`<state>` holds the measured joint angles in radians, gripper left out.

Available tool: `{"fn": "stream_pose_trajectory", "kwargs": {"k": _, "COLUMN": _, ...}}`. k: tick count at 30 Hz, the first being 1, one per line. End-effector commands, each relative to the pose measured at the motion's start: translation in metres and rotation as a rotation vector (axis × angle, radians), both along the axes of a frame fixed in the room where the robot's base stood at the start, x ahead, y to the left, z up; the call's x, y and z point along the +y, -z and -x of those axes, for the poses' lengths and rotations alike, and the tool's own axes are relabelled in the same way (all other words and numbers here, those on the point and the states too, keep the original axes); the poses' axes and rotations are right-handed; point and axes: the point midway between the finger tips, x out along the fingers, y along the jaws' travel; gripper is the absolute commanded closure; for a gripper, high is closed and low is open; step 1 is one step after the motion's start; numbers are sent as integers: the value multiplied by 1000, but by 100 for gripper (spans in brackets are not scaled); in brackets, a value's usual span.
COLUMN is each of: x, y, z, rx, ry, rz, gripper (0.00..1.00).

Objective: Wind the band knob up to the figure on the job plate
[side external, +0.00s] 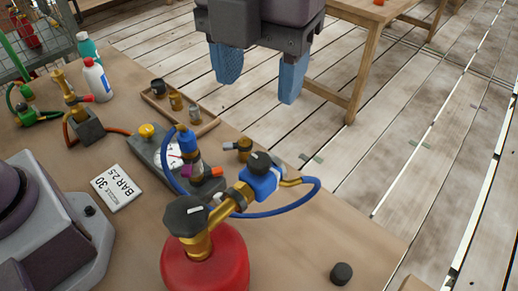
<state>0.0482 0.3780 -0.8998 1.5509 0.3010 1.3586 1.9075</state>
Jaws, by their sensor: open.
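The job plate (115,188) is a white card lying on the bench at left; its print seems to read "30" and "BAR 2.5". I cannot tell for sure which knob is the band knob. A black knob with a white mark (187,214) sits on the brass valve of a red cylinder (205,265). Another black knob (259,162) tops a blue body (260,183) on the brass line. A grey unit (150,152) carries a yellow knob (147,131) and a partly hidden white dial (174,156). My gripper (260,72) is open and empty, high above and behind these.
A blue hose (290,211) loops right of the red cylinder. A loose black cap (341,273) lies near the front right. The right bench surface is mostly clear.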

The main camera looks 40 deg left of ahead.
Motion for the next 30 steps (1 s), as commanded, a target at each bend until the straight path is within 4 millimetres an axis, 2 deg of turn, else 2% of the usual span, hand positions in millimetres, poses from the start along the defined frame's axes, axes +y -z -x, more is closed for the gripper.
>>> {"fn": "stream_pose_trajectory", "kwargs": {"k": 12, "x": 0, "y": 82, "z": 1, "rx": 6, "ry": -2, "rz": -3, "gripper": 43}}
{"fn": "stream_pose_trajectory", "kwargs": {"k": 16, "x": 1, "y": 103, "z": 1, "rx": 5, "ry": -4, "rz": -2, "gripper": 43}}
{"fn": "stream_pose_trajectory", "kwargs": {"k": 22, "x": 0, "y": 120, "z": 0, "rx": 1, "ry": -4, "rz": 0, "gripper": 43}}
{"fn": "stream_pose_trajectory", "kwargs": {"k": 30, "x": 0, "y": 122, "z": 0, "rx": 0, "ry": -5, "rz": 0, "gripper": 43}}
